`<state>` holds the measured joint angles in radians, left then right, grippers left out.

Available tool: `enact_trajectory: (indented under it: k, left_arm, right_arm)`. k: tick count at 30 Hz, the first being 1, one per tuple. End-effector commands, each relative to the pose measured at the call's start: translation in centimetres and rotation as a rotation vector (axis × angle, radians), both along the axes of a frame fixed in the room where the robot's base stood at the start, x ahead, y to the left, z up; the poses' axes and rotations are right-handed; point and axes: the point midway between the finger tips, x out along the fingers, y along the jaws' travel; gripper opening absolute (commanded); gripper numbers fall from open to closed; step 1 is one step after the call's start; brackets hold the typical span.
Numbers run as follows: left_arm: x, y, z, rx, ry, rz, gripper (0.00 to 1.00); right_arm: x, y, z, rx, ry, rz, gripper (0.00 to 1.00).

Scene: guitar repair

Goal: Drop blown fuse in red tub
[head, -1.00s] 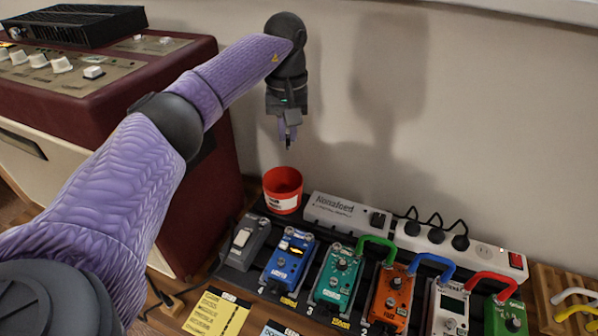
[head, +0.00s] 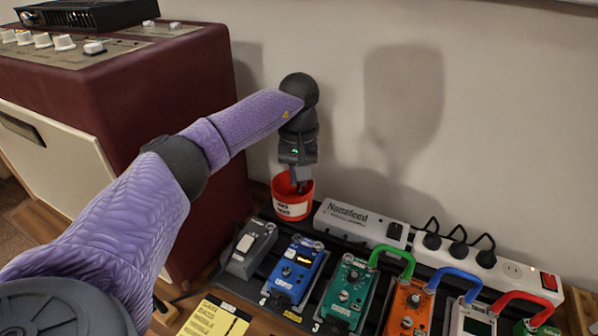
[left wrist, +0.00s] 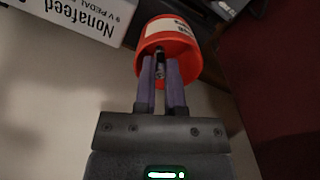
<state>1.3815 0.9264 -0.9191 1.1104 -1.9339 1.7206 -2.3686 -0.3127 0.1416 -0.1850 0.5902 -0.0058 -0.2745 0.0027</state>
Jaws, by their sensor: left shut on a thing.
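The red tub (head: 292,207) with a white label stands at the back of the pedal board, against the wall side. My left gripper (head: 300,186) points down with its fingertips at the tub's mouth. In the left wrist view, the purple fingers (left wrist: 160,72) reach over the rim of the red tub (left wrist: 186,62). They are shut on the small fuse (left wrist: 160,70), which shows as a thin greyish piece between the tips. In the head view the fuse is too small to make out. My right gripper is in neither view.
A white Nonafeed power supply (head: 358,222) stands just right of the tub. A grey switch pedal (head: 249,248) and a blue pedal (head: 294,270) are in front. The maroon amplifier (head: 190,110) rises close on the left.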

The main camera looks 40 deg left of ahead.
Motion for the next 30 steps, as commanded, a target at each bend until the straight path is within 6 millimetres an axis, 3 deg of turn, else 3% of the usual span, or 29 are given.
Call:
enact_trajectory:
  k: [5, 6, 10, 19, 22, 30]
  left_arm:
    - [0.0, 0.0, -0.4, 0.000, 0.001, 0.000, 0.00]
    - [0.0, 0.0, -0.3, 0.000, 0.001, 0.000, 0.19]
    - [0.0, 0.0, -0.3, 0.001, 0.001, 0.000, 0.46]
    - [0.0, 0.0, -0.1, 0.001, -0.001, 0.000, 0.48]
    - [0.0, 0.0, 1.8, 0.000, -0.005, 0.001, 0.48]
    - [0.0, 0.0, 10.2, 0.000, -0.009, 0.000, 0.48]
  right_arm:
    - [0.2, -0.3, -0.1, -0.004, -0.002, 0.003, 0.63]
    - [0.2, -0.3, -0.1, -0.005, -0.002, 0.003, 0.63]
    - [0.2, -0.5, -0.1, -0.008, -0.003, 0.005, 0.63]
    - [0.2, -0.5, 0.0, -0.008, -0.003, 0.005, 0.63]
    - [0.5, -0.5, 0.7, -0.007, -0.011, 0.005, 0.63]
    - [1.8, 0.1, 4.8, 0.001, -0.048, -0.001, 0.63]
